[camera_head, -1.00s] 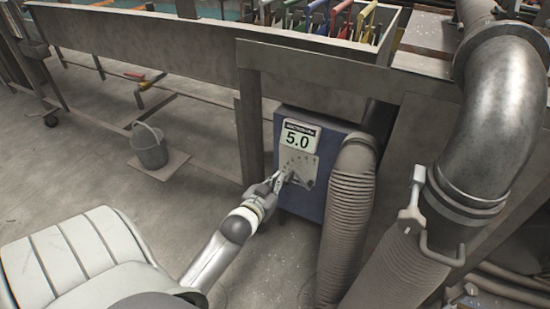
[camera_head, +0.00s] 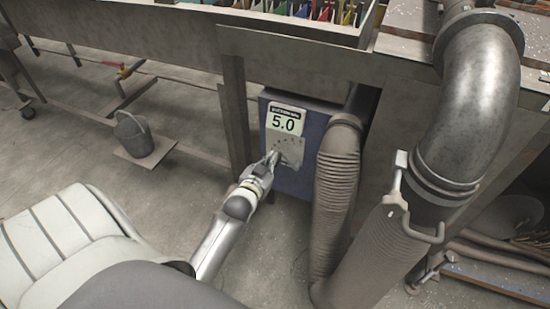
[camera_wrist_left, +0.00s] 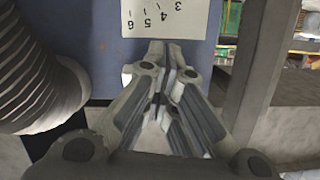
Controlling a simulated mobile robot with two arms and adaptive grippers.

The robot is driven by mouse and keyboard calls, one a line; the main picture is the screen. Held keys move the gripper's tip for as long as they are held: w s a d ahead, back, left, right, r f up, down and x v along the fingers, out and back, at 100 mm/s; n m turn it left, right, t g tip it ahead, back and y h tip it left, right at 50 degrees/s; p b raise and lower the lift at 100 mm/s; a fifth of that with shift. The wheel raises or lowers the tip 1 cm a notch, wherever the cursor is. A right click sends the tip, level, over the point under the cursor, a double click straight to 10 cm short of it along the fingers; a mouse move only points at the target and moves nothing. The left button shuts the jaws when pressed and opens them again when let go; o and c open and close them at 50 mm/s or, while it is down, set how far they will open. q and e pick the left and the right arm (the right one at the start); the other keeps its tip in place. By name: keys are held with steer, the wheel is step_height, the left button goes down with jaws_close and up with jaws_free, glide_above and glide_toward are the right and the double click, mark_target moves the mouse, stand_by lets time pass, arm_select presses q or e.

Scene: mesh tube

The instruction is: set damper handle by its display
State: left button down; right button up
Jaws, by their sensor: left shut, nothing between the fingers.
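A blue box (camera_head: 292,182) stands under the bench. Its white display (camera_head: 285,121) reads 5.0. Below the display is a pale dial plate (camera_head: 289,150) with a scale. The plate also shows upside down in the left wrist view (camera_wrist_left: 170,18), with marks from 3 to 6. My left gripper (camera_head: 273,158) is at the lower left of this plate. In the left wrist view its fingertips (camera_wrist_left: 166,48) are closed together just below the plate edge, with nothing seen between them. I cannot make out a handle on the dial; the gripper may hide it. My right gripper is not in view.
A ribbed hose (camera_head: 338,200) runs close along the right of the box. A large metal pipe (camera_head: 465,110) with a pale lever (camera_head: 396,190) stands further right. A bench leg (camera_head: 235,115) is left of the box.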

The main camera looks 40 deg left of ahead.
arm_select(q)
steer(key=w+a+f+b, duration=0.2)
steer(key=w+f+b, duration=0.1)
steer(key=w+f, duration=0.2)
steer(key=shift+w+a+f, duration=0.15)
steer(key=shift+w+f, duration=0.1)
steer(key=shift+w, duration=0.2)
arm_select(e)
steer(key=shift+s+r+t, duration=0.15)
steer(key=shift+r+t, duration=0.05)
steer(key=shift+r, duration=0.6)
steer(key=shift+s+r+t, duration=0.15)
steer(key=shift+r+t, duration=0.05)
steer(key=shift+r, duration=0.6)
arm_select(q)
steer(key=shift+s+a+f+n, duration=0.1)
steer(key=shift+a+f+n, duration=0.25)
steer(key=shift+f, duration=0.2)
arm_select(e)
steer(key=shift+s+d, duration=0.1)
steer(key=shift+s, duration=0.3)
arm_select(q)
steer(key=shift+r, duration=0.1)
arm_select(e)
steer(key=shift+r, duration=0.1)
